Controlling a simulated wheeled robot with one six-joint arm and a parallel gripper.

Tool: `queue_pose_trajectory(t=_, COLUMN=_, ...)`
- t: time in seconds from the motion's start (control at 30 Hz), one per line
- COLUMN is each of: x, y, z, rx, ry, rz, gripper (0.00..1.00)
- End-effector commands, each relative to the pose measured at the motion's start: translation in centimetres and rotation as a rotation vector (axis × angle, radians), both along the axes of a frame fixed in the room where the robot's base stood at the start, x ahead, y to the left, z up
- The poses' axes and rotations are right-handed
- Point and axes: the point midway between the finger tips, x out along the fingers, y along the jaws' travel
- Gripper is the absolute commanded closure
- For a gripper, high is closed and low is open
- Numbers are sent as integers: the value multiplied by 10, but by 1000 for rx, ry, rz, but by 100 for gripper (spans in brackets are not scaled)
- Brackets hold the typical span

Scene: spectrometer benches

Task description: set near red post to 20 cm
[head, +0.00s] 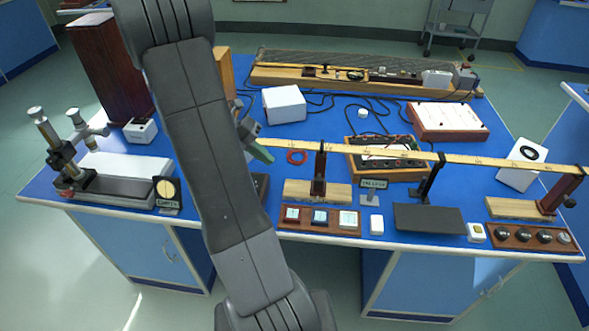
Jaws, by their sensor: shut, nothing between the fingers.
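A yellow metre rule (480,161) runs level across the right half of the bench, held up by posts. One dark red post (320,172) stands upright on a wooden base (300,191) near the bench's front middle. Another dark red post (560,192) stands tilted in the picture on a wooden base (512,207) at the right. A black post (430,182) on a black plate stands between them. I cannot read the rule's marks. My gripper (266,153), partly hidden by my arm, is shut and empty near the rule's left end, left of the middle red post.
Sample tray (290,230) and weight tray (490,240) line the front edge. A microscope-like stand (50,140) is at the left. Cables cross the back.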

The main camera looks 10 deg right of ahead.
Motion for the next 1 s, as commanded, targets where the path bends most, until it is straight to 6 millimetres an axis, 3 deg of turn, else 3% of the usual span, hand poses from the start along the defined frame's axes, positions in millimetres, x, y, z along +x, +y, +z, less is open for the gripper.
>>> queue_pose_trajectory(t=0.1, x=1, y=2, z=-1, rx=-11, ry=14, rz=36, gripper=100)
queue_pose_trajectory(t=0.27, x=-3, y=-12, z=-15, rx=-11, ry=17, rz=33, gripper=100)
queue_pose_trajectory(t=0.63, x=-20, y=-67, z=-68, rx=-10, ry=17, rz=30, gripper=100)
queue_pose_trajectory(t=0.8, x=-26, y=-91, z=-66, rx=-9, ry=13, rz=31, gripper=100)
queue_pose_trajectory(t=1.0, x=-30, y=-104, z=-67, rx=-9, ry=12, rz=31, gripper=100)
